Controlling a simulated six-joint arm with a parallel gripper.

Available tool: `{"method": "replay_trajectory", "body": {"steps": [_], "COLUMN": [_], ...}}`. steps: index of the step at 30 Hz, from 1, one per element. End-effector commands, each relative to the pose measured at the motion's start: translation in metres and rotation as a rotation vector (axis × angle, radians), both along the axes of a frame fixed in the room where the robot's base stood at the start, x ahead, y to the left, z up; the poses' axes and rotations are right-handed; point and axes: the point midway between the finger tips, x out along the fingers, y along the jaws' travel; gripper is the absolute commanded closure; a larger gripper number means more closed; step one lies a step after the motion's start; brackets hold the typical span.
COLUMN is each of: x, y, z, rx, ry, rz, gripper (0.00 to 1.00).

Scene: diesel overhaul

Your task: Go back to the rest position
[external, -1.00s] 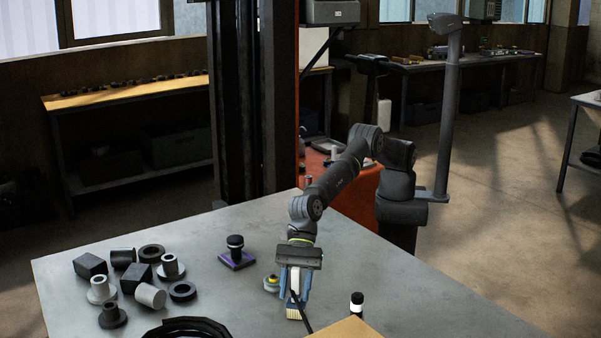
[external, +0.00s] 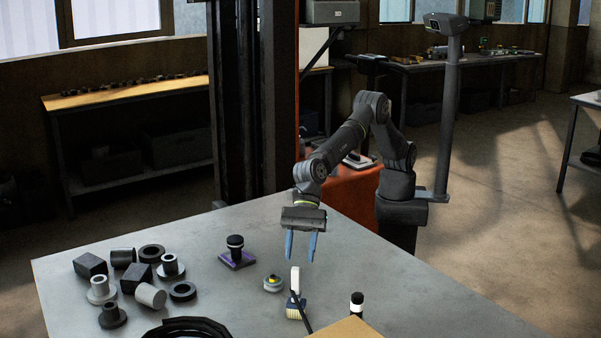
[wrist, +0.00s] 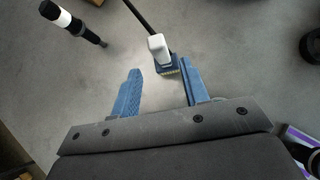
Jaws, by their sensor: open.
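My gripper (external: 301,246) has two blue fingers. It is open and empty, raised above the grey table (external: 420,300). In the wrist view the fingers (wrist: 162,92) are spread apart with nothing between them. A brush with a white upper part (external: 295,281) and pale bristles stands on the table, in front of and below my gripper. In the wrist view the brush (wrist: 159,48) shows beyond the fingertips, clear of them. A dark cable or rod runs by it.
A small yellow-topped disc (external: 272,284), a black knob on a purple base (external: 236,253) and a black-and-white cylinder (external: 356,304) stand nearby. Several dark and grey parts (external: 138,275) lie at left. A black coil (external: 188,328) and a cardboard-coloured box (external: 347,329) are at the front edge.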

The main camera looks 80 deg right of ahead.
Motion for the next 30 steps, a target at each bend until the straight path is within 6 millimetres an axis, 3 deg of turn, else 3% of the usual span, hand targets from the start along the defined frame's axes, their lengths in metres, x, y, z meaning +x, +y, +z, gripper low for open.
{"method": "replay_trajectory", "body": {"steps": [5, 9, 30], "x": [0.000, 0.000, 0.000], "y": [-0.020, -0.001, 0.063], "z": [0.020, -0.001, -0.064], "rx": [0.001, -0.002, 0.000], "ry": [0.000, 0.001, 0.000], "rz": [-0.001, 0.001, 0.000], "gripper": [0.58, 0.58, 0.58]}}
